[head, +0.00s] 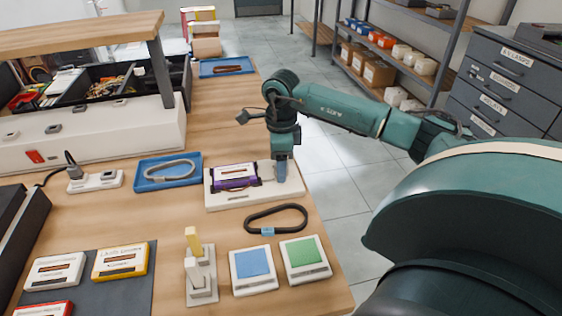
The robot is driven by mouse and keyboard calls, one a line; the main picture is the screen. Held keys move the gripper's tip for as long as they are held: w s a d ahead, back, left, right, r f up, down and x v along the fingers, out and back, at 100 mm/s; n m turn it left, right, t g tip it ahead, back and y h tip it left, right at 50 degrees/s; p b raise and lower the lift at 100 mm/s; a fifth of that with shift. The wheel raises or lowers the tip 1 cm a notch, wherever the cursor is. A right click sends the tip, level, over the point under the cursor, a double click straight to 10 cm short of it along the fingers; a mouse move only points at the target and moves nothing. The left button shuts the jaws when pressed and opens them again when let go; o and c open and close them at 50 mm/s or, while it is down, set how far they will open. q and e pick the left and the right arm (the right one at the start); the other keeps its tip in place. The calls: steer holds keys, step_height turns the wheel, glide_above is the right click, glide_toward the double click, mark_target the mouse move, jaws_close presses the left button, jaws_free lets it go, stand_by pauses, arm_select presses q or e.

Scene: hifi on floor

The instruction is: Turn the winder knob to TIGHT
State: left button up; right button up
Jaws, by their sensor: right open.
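The winder (225,202) is a pale flat base on the wooden table with a purple cassette (236,178) seated in its left part. My right gripper (281,170) points down over the right end of this base, just right of the cassette. It is open, with its fingers close to the base. The knob is hidden behind the fingers or too small to make out, so I cannot tell whether they touch it or where it points. No TIGHT mark is readable. My left gripper is out of view.
A black belt loop (276,219) lies in front of the winder. A blue tray (168,171) with a grey loop stands to its left. Blue (253,266) and green (304,256) pads and a stand with upright levers (200,270) are nearer. The table's right edge is close.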

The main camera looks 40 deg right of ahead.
steer(key=c, duration=1)
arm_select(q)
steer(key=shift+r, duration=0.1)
arm_select(e)
steer(key=shift+m, duration=0.4)
steer(key=m, duration=0.2)
steer(key=shift+m, duration=0.4)
steer(key=m+p, duration=0.1)
steer(key=m, duration=0.3)
steer(key=shift+m, duration=0.3)
steer(key=m, duration=0.3)
steer(key=shift+r+m+p, duration=0.1)
steer(key=shift+m+p, duration=0.2)
steer(key=shift+p, duration=0.1)
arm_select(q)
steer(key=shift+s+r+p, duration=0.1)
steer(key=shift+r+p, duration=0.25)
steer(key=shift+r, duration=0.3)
arm_select(e)
steer(key=shift+d+m, duration=0.1)
steer(key=shift+m, duration=1.8)
